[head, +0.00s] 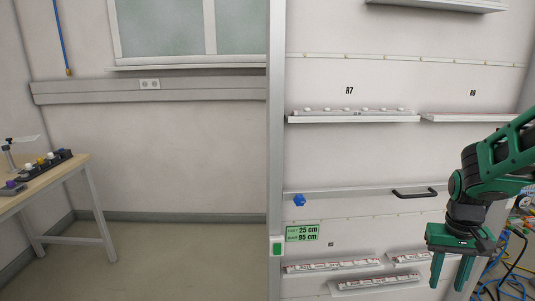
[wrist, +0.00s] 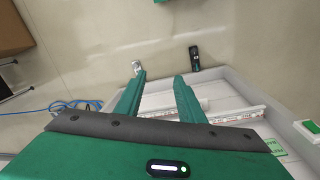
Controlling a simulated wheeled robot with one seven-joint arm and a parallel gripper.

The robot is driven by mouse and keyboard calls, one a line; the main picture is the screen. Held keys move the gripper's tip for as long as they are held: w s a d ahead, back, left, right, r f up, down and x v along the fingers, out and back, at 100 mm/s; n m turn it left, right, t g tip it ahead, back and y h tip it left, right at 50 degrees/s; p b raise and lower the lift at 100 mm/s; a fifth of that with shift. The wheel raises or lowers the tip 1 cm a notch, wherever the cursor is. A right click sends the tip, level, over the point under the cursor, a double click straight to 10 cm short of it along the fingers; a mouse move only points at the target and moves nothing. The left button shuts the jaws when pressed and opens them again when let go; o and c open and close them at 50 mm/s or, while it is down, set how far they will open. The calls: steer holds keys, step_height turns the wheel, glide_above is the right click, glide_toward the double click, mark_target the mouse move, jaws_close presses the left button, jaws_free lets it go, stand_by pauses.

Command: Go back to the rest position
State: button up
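My gripper (head: 452,271) is at the lower right of the head view, pointing down in front of the white panel wall. Its two green fingers are apart with nothing between them. In the wrist view the fingers (wrist: 160,88) also stand apart and empty, with the floor and a white shelf edge beyond them. My green arm comes in from the right edge of the head view.
White shelves with strips (head: 333,267) are on the panel left of my gripper. A black handle (head: 414,192) and a blue knob (head: 299,200) are above. Cables (head: 505,272) hang at the lower right. A wooden table (head: 68,164) stands far left. Floor between is clear.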

steer(key=s+a+r+m, duration=0.1)
steer(key=s+r, duration=0.2)
steer(key=s, duration=0.6)
steer(key=s+a+r+m+y, duration=0.1)
steer(key=s+r, duration=0.3)
steer(key=s, duration=0.5)
steer(key=shift+a, duration=0.7)
steer(key=shift+w+f, duration=0.3)
steer(key=shift+w, duration=0.3)
